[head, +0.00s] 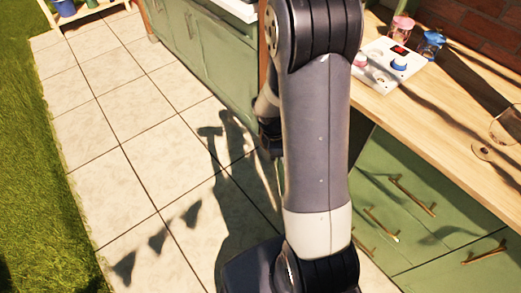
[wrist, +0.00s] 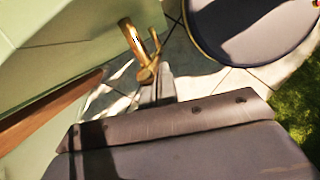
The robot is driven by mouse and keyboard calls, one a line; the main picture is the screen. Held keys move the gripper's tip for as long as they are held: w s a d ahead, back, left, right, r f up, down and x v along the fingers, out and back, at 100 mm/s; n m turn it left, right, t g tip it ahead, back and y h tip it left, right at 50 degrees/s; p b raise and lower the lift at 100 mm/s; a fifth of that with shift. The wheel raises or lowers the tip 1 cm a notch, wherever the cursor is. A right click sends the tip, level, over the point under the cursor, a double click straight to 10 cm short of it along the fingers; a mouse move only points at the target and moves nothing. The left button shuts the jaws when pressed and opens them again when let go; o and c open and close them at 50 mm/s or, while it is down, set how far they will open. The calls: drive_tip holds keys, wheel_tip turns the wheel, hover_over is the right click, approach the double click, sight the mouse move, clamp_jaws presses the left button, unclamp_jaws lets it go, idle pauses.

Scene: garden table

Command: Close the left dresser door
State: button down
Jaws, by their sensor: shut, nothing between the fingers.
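The green dresser (head: 375,185) stands on the right under a wooden countertop, with brass handles on its green fronts. My arm hides its left part, so I cannot tell how far the left door stands open in the head view. In the wrist view a green panel (wrist: 60,35) with a brass handle (wrist: 131,36) fills the upper left; it looks like the door. My gripper (wrist: 158,84) is shut and empty, its fingers close to the handle's lower end. I cannot tell whether they touch. In the head view the gripper is mostly hidden behind my arm.
A second green cabinet (head: 205,55) stands at the back. Jars (head: 431,44) and a white panel with knobs (head: 388,68) sit on the countertop (head: 440,125). The tiled floor (head: 130,150) on the left is clear, with grass (head: 35,200) beyond.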

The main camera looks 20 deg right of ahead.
drive_tip(key=s+d+n+p, duration=0.1)
drive_tip(key=d+n+p, duration=0.1)
drive_tip(key=d, duration=0.6)
drive_tip(key=s+d+n+t+p, duration=0.1)
drive_tip(key=s+d+p, duration=0.1)
drive_tip(key=d, duration=0.7)
drive_tip(key=shift+d+n+p, duration=0.25)
drive_tip(key=shift+n+p, duration=0.15)
drive_tip(key=shift+p, duration=0.15)
drive_tip(key=shift+a, duration=0.1)
